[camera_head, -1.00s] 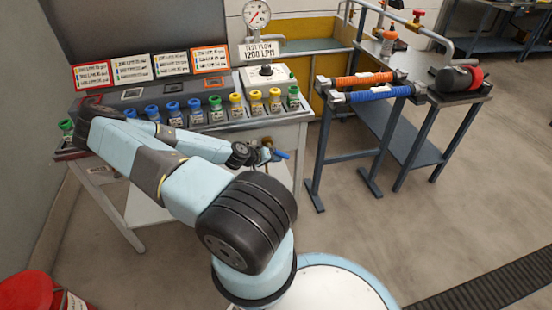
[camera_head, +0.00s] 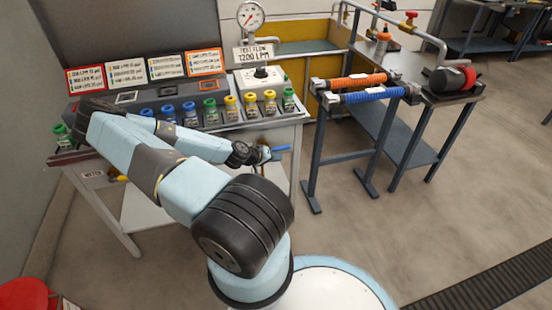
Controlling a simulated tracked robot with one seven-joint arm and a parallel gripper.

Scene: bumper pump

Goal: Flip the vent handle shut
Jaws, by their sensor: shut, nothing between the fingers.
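A small blue lever (camera_head: 281,148), which may be the vent handle, sticks out to the right under the right front edge of the pump panel. My gripper (camera_head: 264,154) is at the end of my pale blue arm, just left of the lever. It is shut and empty. Whether it touches the lever is too small to tell. My wrist hides part of the fitting around the lever.
The pump panel (camera_head: 222,128) carries several coloured knobs along its front and a gauge (camera_head: 250,16) above. A yellow handle (camera_head: 121,179) shows under its left edge. A rack with orange (camera_head: 350,82) and blue (camera_head: 375,95) hoses stands right. The floor between is open.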

